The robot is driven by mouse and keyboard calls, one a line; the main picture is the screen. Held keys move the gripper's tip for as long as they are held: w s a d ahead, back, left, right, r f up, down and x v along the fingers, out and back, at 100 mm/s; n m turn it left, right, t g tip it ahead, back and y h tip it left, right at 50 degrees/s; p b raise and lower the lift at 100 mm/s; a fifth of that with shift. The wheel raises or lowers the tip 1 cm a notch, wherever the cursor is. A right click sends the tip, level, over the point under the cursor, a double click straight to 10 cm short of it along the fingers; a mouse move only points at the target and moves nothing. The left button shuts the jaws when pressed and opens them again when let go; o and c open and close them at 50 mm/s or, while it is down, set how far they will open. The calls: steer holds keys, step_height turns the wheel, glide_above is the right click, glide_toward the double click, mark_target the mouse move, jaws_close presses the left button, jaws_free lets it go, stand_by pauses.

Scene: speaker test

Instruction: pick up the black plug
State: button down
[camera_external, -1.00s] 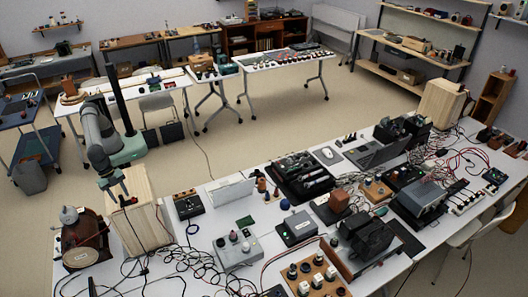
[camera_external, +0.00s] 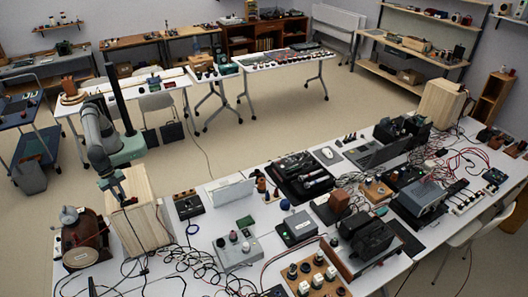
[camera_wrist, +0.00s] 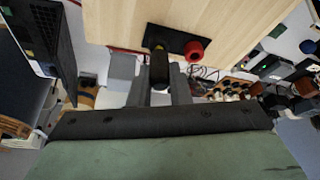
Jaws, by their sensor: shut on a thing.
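The black plug (camera_wrist: 159,68) is between the fingers of my gripper (camera_wrist: 160,86) in the wrist view, and the fingers are shut on it. Its far end is at a dark terminal plate (camera_wrist: 179,40) on the wooden speaker box (camera_wrist: 222,18). A red terminal (camera_wrist: 194,51) sits on the plate to the right of the plug, and a bit of yellow shows at the plug's far end. I cannot tell whether the plug is still seated there. In the external view my gripper (camera_external: 114,184) is at the upper left of the speaker box (camera_external: 146,222); the plug is too small to make out.
A brown round-fronted device (camera_external: 82,240) stands left of the speaker box. Loose black cables (camera_external: 185,262) lie on the white table to its right. A grey box with knobs (camera_external: 238,250) and a white panel (camera_external: 230,191) stand further right.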

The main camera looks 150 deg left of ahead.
steer(key=s+d+r+b, duration=0.4)
steer(key=s+r+b, duration=0.2)
steer(key=s+r, duration=0.6)
steer(key=shift+s, duration=0.75)
steer(key=shift+r, duration=0.15)
step_height(320, 180, up, 4)
steer(key=p, duration=0.3)
steer(key=shift+p, duration=0.35)
steer(key=shift+d, duration=0.15)
